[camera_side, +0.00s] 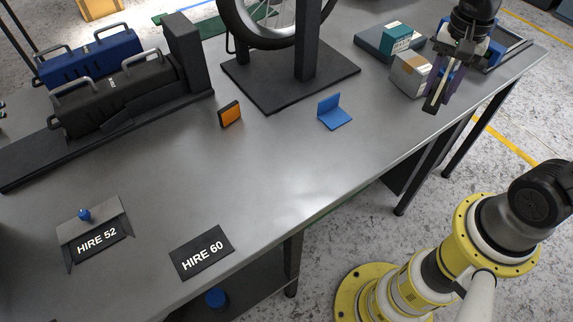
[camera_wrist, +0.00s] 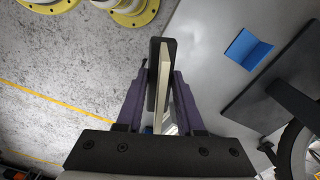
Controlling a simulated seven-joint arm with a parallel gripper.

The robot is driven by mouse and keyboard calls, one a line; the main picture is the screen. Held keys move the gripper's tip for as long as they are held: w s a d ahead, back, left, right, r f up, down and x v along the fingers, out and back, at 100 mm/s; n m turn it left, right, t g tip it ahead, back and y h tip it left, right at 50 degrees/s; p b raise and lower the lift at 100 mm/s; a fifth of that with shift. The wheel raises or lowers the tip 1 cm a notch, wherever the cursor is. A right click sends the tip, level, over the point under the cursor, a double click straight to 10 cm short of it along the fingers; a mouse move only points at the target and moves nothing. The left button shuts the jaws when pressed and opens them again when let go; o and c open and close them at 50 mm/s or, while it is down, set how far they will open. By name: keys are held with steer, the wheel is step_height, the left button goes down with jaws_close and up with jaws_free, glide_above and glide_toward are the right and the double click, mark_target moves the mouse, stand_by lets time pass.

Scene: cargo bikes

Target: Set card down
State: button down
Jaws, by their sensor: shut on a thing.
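My gripper (camera_side: 441,88) is at the upper right of the side view, by the table's right-hand front edge. In the wrist view, its purple fingers (camera_wrist: 161,85) are shut on a thin card (camera_wrist: 166,68), seen nearly edge-on with a pale edge and dark side. The held card shows as a dark strip (camera_side: 433,102) in the side view; its face is not readable. A flat black HIRE 60 card (camera_side: 202,252) lies near the front edge. A HIRE 52 card (camera_side: 97,240) leans on a grey holder (camera_side: 75,228) at lower left.
A blue angled stand (camera_side: 335,114) sits mid-table, with an orange block (camera_side: 230,114) to its left. A cardboard box (camera_side: 409,76) is close to my gripper. The front middle is clear.

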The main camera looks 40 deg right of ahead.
steer(key=w+a+n, duration=0.5)
steer(key=a, duration=0.2)
steer(key=w+a+n, duration=0.2)
steer(key=a+n, duration=0.4)
steer(key=a, duration=0.7)
steer(key=n, duration=0.2)
glide_above(251, 174)
steer(key=f, duration=1)
steer(key=shift+s+d+f, duration=0.25)
steer(key=shift+s+d, duration=0.05)
steer(key=shift+w+a+f, duration=0.3)
steer(key=shift+w+f, duration=0.1)
steer(key=shift+f, duration=1.65)
steer(key=shift+f, duration=0.15)
